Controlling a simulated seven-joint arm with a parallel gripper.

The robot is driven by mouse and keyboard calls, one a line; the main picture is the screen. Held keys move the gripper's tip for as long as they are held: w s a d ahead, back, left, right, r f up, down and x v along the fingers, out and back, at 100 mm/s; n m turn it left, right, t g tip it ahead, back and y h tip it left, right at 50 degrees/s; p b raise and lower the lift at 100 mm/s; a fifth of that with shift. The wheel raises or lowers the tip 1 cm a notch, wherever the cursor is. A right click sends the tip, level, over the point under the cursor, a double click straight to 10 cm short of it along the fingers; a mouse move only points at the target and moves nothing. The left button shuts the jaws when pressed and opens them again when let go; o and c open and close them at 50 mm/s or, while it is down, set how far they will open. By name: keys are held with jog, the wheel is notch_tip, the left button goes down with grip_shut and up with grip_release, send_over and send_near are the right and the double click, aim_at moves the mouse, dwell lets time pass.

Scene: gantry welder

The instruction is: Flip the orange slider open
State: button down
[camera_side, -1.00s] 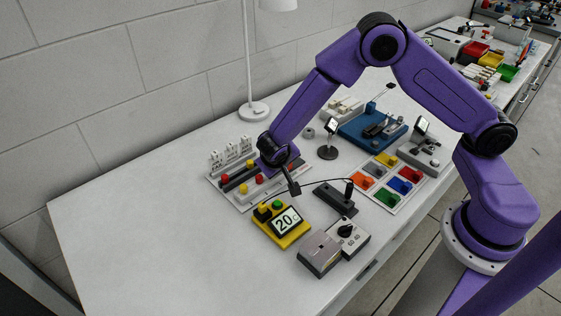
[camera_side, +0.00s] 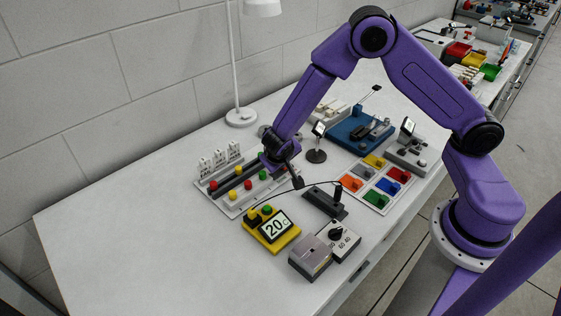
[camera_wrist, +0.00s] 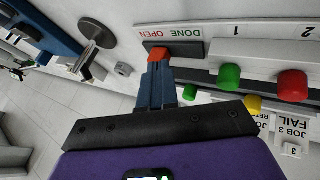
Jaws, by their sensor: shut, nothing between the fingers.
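The orange slider (camera_wrist: 156,54) is a small block on a dark track in the wrist view, at the end of the rail by the printed words "DONE" and "OPEN" (camera_wrist: 172,31). My gripper (camera_wrist: 155,66) is shut and empty, its blue fingers reaching to the slider and overlapping its lower edge in the picture. I cannot tell whether they touch it. In the side view my gripper (camera_side: 283,166) is low over the right end of the white board (camera_side: 230,208) with coloured knobs.
Green (camera_wrist: 229,77) and red (camera_wrist: 292,85) knobs stand right of the fingers in the wrist view. White tags (camera_side: 221,157) stand along the board's back. A round-based stand (camera_side: 316,155) is close on the right. A yellow display unit (camera_side: 270,231) is in front.

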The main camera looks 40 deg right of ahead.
jog(key=v, duration=1)
